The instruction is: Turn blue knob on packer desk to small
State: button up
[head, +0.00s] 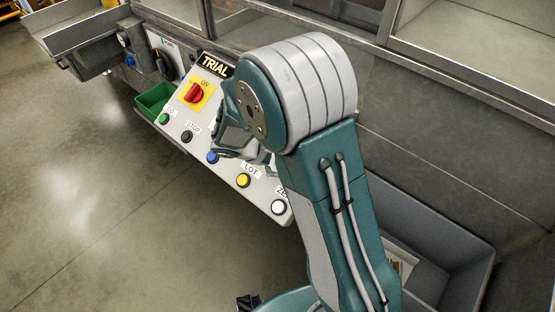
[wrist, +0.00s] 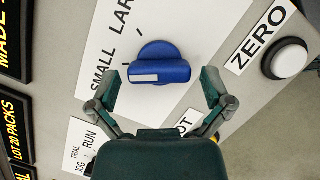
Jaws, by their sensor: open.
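The blue knob (wrist: 160,65) is a round dial with a raised bar, near the centre of the wrist view. A white mark sits on the bar's left part, and the bar lies nearly level in the picture. The white plate (wrist: 100,45) beside it reads SMALL and LAR, the rest being cut off. SMALL is the nearer word. My gripper (wrist: 160,78) is open, one finger on each side of the bar, with visible gaps. In the head view my gripper (head: 237,140) is over the sloped desk panel (head: 180,112), partly behind my arm. The knob is hidden there.
The panel carries a red switch (head: 196,94), a blue button (head: 212,157), a yellow button (head: 243,180) and a white button (head: 278,207), which shows in the wrist view (wrist: 289,57) as ZERO. A green bin (head: 153,98) is at left. The floor at left is clear.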

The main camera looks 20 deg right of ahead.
jog(key=v, duration=1.2)
jog(key=shift+f, duration=0.15)
jog(key=shift+a, duration=0.1)
jog(key=s+d+r+m+t+y, duration=0.1)
jog(key=s+d+r+m+y, duration=0.1)
jog(key=s+r+m, duration=0.2)
jog(key=s+d+r+m+t+y, duration=0.1)
jog(key=s+d+r+m+y, duration=0.2)
jog(key=s, duration=0.6)
jog(key=s+d+r+m+t+y, duration=0.2)
jog(key=s+d+r+m, duration=0.1)
jog(key=s+r+m, duration=0.2)
jog(key=shift+s+r+y, duration=0.4)
jog(key=shift+s+r, duration=0.05)
jog(key=shift+s, duration=0.4)
